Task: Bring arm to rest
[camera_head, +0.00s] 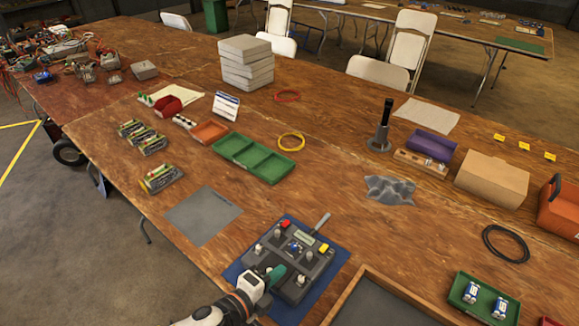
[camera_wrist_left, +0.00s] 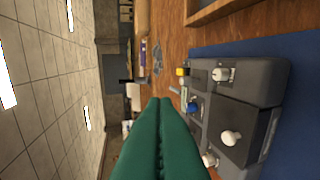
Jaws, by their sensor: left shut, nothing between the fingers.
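My left gripper (camera_head: 276,274) comes in from the bottom of the head view, over the near edge of a dark grey charger unit (camera_head: 313,262). Its green fingers are shut with nothing between them. In the left wrist view the shut fingers (camera_wrist_left: 158,125) fill the lower middle, and the charger unit (camera_wrist_left: 262,82) with white knobs, a blue part and a yellow part is beside them on the right. The unit lies on a blue mat (camera_head: 331,270). Whether the fingers touch the unit I cannot tell. My right gripper is not in view.
A wooden-rimmed tray (camera_head: 352,292) stands close to the right of the mat. A grey mat (camera_head: 203,216) lies bare on the left. A green tray (camera_head: 251,158), a grey cloth (camera_head: 390,190) and a green bin with batteries (camera_head: 460,289) are around. Bare table lies behind the charger unit.

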